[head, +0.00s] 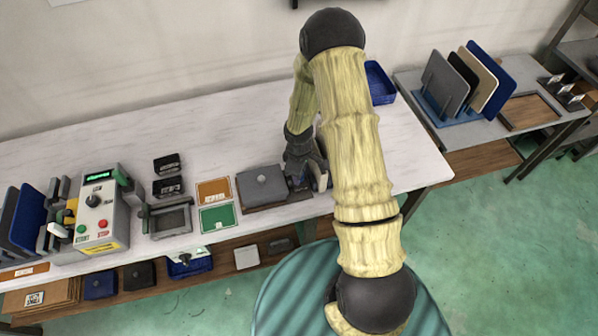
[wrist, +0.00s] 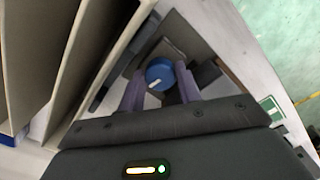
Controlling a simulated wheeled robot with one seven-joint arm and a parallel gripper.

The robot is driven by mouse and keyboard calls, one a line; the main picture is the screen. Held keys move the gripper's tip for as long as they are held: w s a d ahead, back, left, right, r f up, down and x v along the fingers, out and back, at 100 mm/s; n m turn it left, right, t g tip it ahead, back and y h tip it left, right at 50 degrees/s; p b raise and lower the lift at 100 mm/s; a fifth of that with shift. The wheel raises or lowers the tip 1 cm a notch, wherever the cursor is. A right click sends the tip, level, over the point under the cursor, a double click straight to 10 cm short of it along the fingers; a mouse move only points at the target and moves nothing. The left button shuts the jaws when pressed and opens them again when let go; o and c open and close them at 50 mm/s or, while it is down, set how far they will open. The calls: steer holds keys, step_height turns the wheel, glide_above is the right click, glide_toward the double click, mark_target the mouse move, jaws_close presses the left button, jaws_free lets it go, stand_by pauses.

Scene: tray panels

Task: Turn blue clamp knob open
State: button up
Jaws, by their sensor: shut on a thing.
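The blue clamp knob (wrist: 160,72) shows in the wrist view as a round blue disc with a white pointer mark. My gripper (wrist: 160,84) has one finger on each side of the knob and is shut on it. In the head view my gripper (head: 306,178) is low at the front part of the white bench, just right of a grey lidded block. My arm and gripper hide the knob in that view. Dark grey fixture parts surround the knob in the wrist view.
Tall beige panels (wrist: 90,60) stand close to my gripper's left in the wrist view. The grey block (head: 263,186), a control box (head: 100,212) and a blue basket (head: 379,83) are on the bench (head: 225,125). A panel rack (head: 440,105) stands on the right table.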

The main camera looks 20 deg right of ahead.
steer(key=shift+n, duration=1)
steer(key=o, duration=0.7)
steer(key=shift+r, duration=0.1)
step_height(320, 180, up, 17)
steer(key=shift+s+r, duration=0.15)
steer(key=shift+s, duration=0.05)
